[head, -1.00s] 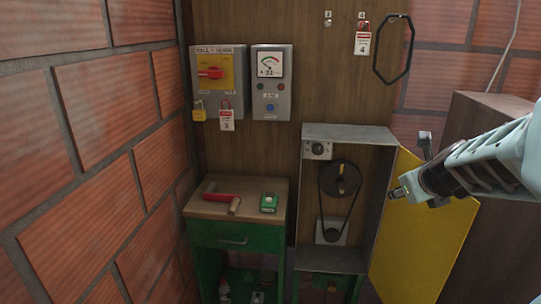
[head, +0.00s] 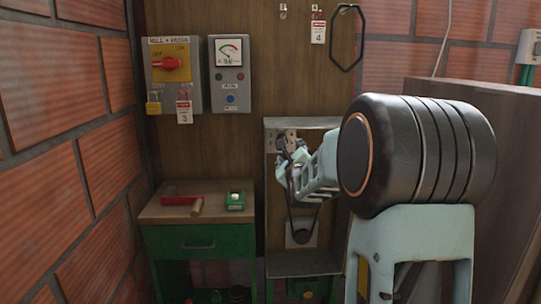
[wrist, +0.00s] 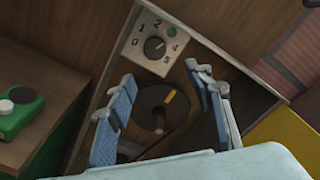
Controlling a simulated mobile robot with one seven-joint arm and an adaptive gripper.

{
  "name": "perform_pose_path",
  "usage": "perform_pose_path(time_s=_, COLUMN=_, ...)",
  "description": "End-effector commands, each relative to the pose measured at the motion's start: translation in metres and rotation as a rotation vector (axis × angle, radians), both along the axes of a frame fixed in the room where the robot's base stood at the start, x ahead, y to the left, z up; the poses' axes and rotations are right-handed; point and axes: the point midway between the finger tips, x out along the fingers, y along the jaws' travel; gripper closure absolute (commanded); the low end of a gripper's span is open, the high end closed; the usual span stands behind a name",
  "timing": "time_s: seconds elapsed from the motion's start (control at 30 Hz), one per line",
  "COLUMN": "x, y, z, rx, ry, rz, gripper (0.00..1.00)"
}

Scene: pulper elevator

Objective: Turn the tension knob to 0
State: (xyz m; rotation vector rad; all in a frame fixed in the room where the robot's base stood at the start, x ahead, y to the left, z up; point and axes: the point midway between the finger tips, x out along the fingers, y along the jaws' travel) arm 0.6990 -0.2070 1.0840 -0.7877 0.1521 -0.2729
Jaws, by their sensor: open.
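The tension knob (wrist: 154,47) is a small dark round dial on a pale square plate marked with numbers including 0, 1, 2, 4 and 5. Its pointer mark is too small to read surely. The plate sits in the upper corner of an open grey box (head: 330,122), above a black pulley with a yellow mark (wrist: 170,97). My gripper (wrist: 160,72) is open and empty, its blue-padded fingers on both sides of the pulley in the wrist view, with the knob just beyond the tips.
A green bench (head: 190,212) with a red-handled tool (head: 180,200) and a green device (head: 235,201) stands at left. Switch boxes (head: 228,75) hang on the wooden wall above.

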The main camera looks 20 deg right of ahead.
Motion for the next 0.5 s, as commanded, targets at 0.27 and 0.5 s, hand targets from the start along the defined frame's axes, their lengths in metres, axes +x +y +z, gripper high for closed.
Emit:
perform_pose_path(time_s=0.27, x=0.016, y=0.005, z=0.001, rx=0.003, ry=-0.039, rz=0.023, gripper=0.53)
perform_pose_path(time_s=0.5, x=0.05, y=-0.004, z=0.001, rx=0.004, ry=-0.037, rz=0.023, gripper=0.53)
